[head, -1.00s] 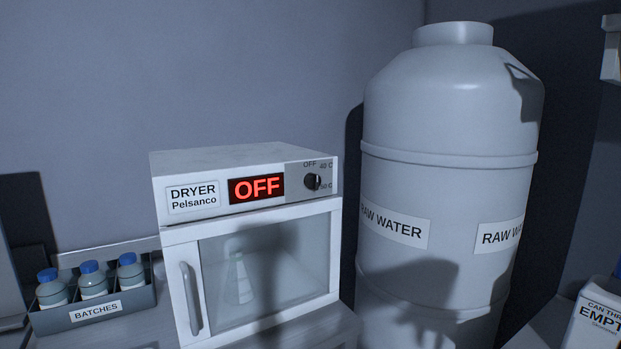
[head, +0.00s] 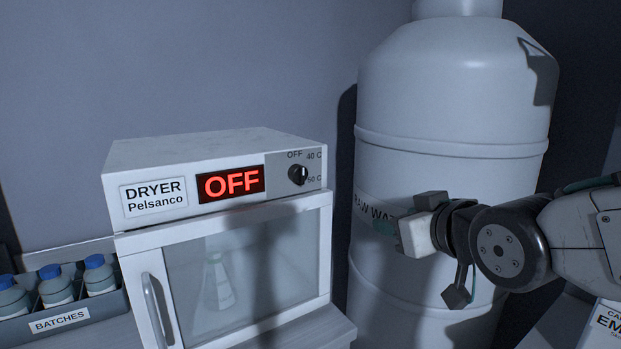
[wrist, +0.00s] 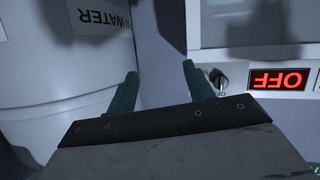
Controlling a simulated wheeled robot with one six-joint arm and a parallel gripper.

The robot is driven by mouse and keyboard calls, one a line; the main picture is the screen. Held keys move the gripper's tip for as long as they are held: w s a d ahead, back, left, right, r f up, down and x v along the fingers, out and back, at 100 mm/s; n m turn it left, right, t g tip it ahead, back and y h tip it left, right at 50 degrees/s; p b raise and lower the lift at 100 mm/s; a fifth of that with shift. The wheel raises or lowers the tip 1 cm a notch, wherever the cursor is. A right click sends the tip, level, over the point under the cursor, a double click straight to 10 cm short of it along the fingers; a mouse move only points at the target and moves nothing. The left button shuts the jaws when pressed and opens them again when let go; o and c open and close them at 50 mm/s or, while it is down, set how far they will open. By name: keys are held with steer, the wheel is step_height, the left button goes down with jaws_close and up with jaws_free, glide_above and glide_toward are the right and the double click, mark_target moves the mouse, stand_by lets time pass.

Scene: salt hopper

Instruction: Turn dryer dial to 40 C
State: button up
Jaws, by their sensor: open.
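The white dryer (head: 215,160) has a red display (head: 231,183) reading OFF. Its small black dial (head: 298,175) is at the right of the top panel, with marks OFF, 40 C and 50 C beside it. In the wrist view the dial (wrist: 217,78) shows upside down, just right of the right fingertip. My gripper (wrist: 158,75) is open and empty, with green fingers apart. In the head view my gripper (head: 385,228) is to the right of the dryer and below the dial's height, in front of the raw water tank.
The large raw water tank (head: 450,100) stands right of the dryer. A glass flask (head: 220,285) shows behind the dryer door. A batches tray (head: 60,321) with blue-capped bottles is at the left. A box (head: 605,325) is at the lower right.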

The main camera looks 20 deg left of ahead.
mark_target(303, 177)
steer(key=s+a+r+n+y, duration=0.25)
steer(key=a+r+y, duration=0.2)
steer(key=a, duration=0.65)
steer(key=shift+n+y, duration=0.25)
steer(key=shift+y, duration=0.3)
steer(key=x, duration=0.8)
steer(key=shift+r, duration=0.1)
steer(key=shift+c, duration=0.3)
steer(key=c, duration=0.9)
